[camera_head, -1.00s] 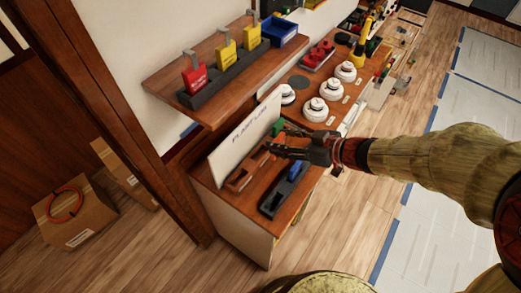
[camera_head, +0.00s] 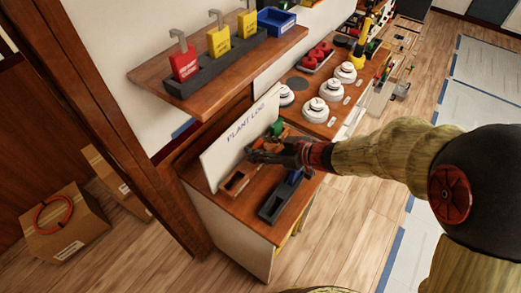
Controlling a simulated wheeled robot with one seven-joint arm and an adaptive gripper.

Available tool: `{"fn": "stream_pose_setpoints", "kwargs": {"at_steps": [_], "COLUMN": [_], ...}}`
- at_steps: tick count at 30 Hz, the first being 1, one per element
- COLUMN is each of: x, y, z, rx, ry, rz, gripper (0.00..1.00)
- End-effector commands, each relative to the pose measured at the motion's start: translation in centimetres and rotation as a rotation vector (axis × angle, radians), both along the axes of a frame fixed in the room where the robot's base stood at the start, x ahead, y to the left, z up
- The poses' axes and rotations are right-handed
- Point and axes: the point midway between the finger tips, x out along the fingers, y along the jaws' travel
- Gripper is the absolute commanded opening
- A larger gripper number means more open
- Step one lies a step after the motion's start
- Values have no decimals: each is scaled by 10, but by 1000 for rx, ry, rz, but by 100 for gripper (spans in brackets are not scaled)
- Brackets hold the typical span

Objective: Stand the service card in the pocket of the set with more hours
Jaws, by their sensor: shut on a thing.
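My gripper (camera_head: 257,154) is over the cabinet top, beside the white PLANT LOG board. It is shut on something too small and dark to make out. A brown tray (camera_head: 237,182) lies below and in front of the fingers. A green block (camera_head: 276,128) shows behind the gripper. A dark tray (camera_head: 271,211) with a blue block (camera_head: 294,175) lies to the right, apart from the gripper. I cannot make out the service card, any hours reading, or which tray has a card pocket.
The upright PLANT LOG board (camera_head: 240,137) stands close behind the gripper. A shelf (camera_head: 151,76) with red, yellow and blue items juts out above. White round devices (camera_head: 315,110) stand on the counter beyond. Cardboard boxes (camera_head: 65,225) lie on the floor at left.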

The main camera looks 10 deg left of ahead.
Motion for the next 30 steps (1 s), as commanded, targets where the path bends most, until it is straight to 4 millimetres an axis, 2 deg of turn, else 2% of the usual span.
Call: {"fn": "stream_pose_setpoints", "kwargs": {"at_steps": [11, 12, 21, 30], "x": [0, 0, 0, 1], "y": [0, 0, 0, 0], "z": [-2, -1, -1, 0], "rx": [1, 1, 1, 1], "ry": [0, -1, -1, -3], "rz": [0, 0, 0, 0], "gripper": [18, 45, 61, 61]}}
